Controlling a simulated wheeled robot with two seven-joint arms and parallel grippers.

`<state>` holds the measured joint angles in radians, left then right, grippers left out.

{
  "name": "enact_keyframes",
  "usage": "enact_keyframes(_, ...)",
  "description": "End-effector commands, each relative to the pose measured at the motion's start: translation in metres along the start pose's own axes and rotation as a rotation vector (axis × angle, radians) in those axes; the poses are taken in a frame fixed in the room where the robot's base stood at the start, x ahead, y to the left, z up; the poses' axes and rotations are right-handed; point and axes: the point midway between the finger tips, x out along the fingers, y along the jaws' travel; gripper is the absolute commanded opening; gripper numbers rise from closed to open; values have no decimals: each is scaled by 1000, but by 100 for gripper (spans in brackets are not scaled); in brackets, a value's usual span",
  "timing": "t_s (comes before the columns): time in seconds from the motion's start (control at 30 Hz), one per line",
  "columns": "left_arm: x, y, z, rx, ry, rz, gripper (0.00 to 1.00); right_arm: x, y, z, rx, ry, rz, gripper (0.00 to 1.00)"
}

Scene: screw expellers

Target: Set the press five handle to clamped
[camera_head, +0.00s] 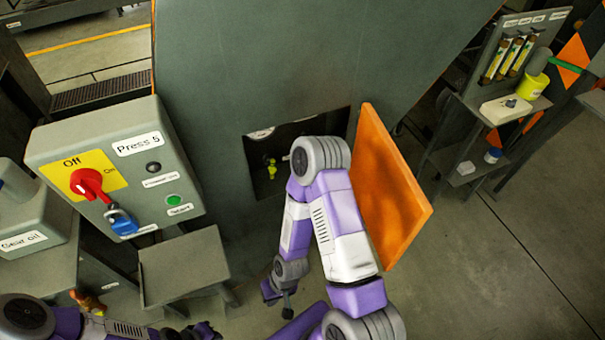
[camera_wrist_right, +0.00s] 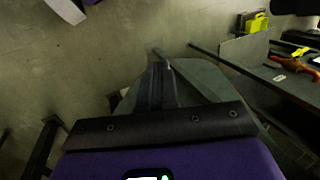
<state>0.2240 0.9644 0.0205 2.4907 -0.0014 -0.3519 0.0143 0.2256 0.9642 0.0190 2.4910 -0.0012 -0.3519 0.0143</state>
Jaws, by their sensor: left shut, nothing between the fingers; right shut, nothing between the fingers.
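The Press 5 machine has a dark recess (camera_head: 295,150) in its grey front, with its orange door (camera_head: 390,190) swung open to the right. Inside is a small yellow-green part (camera_head: 270,167), perhaps the handle. My right arm hides part of the recess, and no clamped marking is readable. My right gripper (camera_head: 280,290) hangs below the recess, apart from it. In the right wrist view its fingers (camera_wrist_right: 160,75) are shut and empty, above a grey surface and the floor. My left gripper (camera_head: 205,330) is low at the picture's bottom edge, shut and empty.
The Press 5 control box (camera_head: 120,160) carries a red switch (camera_head: 88,184) and blue padlock (camera_head: 122,222). A grey stand (camera_head: 183,267) is below it. An orange-handled tool (camera_head: 88,301) lies at lower left. A shelf unit (camera_head: 485,115) stands at right; floor is clear between.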

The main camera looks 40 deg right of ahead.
Motion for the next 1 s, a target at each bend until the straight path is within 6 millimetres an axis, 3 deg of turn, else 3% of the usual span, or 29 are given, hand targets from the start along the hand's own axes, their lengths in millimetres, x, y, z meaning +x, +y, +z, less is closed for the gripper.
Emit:
enact_keyframes(0.27,1,-1,0,-2,0,-1,0,0,0,-1,-1,1,-1,0)
enact_keyframes(0.33,5,-3,0,-2,0,-1,0,2,3,-12,5,15,0,0)
enact_keyframes(0.47,28,-11,-1,-1,0,-1,0,4,24,-70,35,87,2,0)
enact_keyframes(0.57,56,-22,-2,-2,0,-1,0,-12,55,-140,71,176,-4,0)
enact_keyframes(0.6,68,-26,-3,-2,0,-1,0,-25,70,-169,84,216,-9,0)
enact_keyframes(0.7,95,-36,-4,-2,-1,-1,0,-74,107,-228,103,316,-30,0)
enact_keyframes(0.8,117,-44,-5,-2,0,-1,0,-134,138,-265,98,411,-53,0)
enact_keyframes(0.9,133,-50,-6,-1,0,-1,0,-190,157,-282,76,489,-71,0)
enact_keyframes(1.0,142,-54,-6,-1,0,-1,0,-230,167,-287,50,542,-80,0)
